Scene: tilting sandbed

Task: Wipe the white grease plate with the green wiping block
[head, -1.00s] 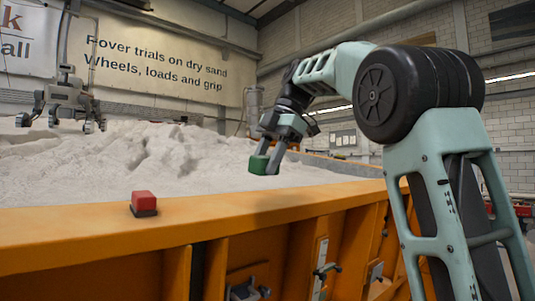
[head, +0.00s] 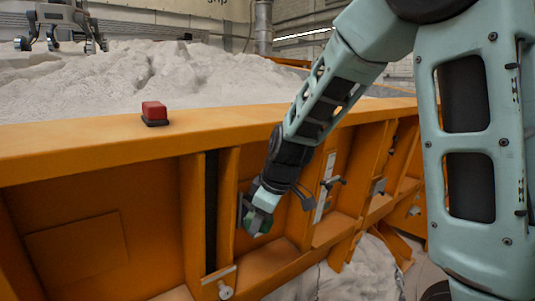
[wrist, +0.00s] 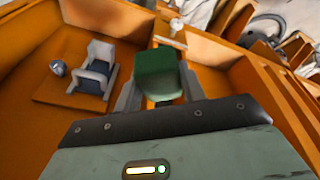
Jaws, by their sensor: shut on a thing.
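My gripper (head: 258,212) is shut on the green wiping block (head: 259,224), in front of an orange bay in the side wall of the sandbed. In the wrist view the green block (wrist: 160,72) sits between the two grey fingers, which hold it from either side. My gripper partly hides the bay in the head view. I cannot surely make out the white grease plate. A grey bracket with a dark blue roller (wrist: 95,78) stands on an orange panel to the left in the wrist view. I cannot tell whether the block touches anything.
The orange sandbed rim (head: 90,140) runs above the bays, with a red button (head: 154,111) on it. Upright ribs stand between the bays. A white marked strip (head: 323,188) and clamps (head: 333,182) lie to the right. A pale knob (head: 225,291) sits at lower left of my gripper.

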